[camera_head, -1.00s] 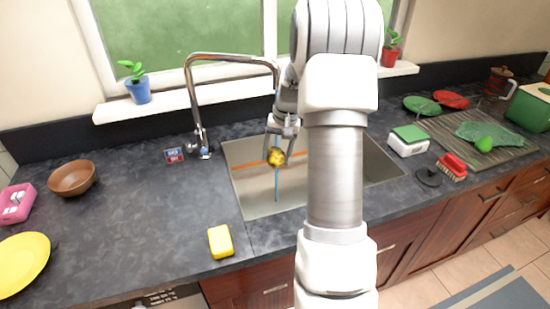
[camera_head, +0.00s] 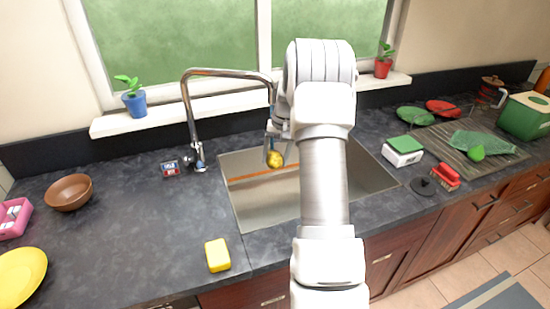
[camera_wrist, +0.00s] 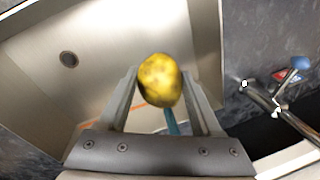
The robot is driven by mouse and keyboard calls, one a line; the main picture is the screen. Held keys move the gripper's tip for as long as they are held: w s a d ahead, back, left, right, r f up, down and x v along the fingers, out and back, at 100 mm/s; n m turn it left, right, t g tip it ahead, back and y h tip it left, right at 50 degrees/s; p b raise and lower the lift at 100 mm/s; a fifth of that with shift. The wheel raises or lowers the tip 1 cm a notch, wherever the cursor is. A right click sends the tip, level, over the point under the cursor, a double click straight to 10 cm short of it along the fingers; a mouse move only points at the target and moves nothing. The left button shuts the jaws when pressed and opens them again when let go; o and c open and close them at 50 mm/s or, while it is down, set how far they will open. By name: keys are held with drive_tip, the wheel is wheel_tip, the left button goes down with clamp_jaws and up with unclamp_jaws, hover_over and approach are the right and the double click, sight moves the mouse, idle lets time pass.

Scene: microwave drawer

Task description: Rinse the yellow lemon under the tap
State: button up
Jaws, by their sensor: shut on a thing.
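The yellow lemon (camera_head: 275,160), with dark patches, is held over the sink (camera_head: 262,207) near the tap. It shows large between the fingers in the wrist view (camera_wrist: 161,79). My gripper (camera_head: 273,152) is shut on the lemon. The tap (camera_head: 188,105) has a tall chrome arch with its spout end above my gripper. A thin blue water stream drops from the spout to the lemon. In the wrist view the blue stream (camera_wrist: 171,122) shows between the fingers beside the lemon. My arm hides part of the sink.
A yellow sponge (camera_head: 217,255) lies on the counter in front of the sink. A brown bowl (camera_head: 69,192) and a yellow plate (camera_head: 20,277) are at left.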

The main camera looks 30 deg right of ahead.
drive_tip(key=shift+s+d, duration=0.1)
idle(0.4)
drive_tip(key=shift+s+d, duration=0.3)
drive_tip(key=shift+d, duration=0.05)
drive_tip(key=shift+w+a, duration=0.1)
drive_tip(key=shift+a, duration=0.05)
drive_tip(key=shift+w+a, duration=0.3)
drive_tip(key=shift+s+d, duration=0.1)
idle(0.3)
drive_tip(key=shift+s+d, duration=0.3)
drive_tip(key=shift+d, duration=0.05)
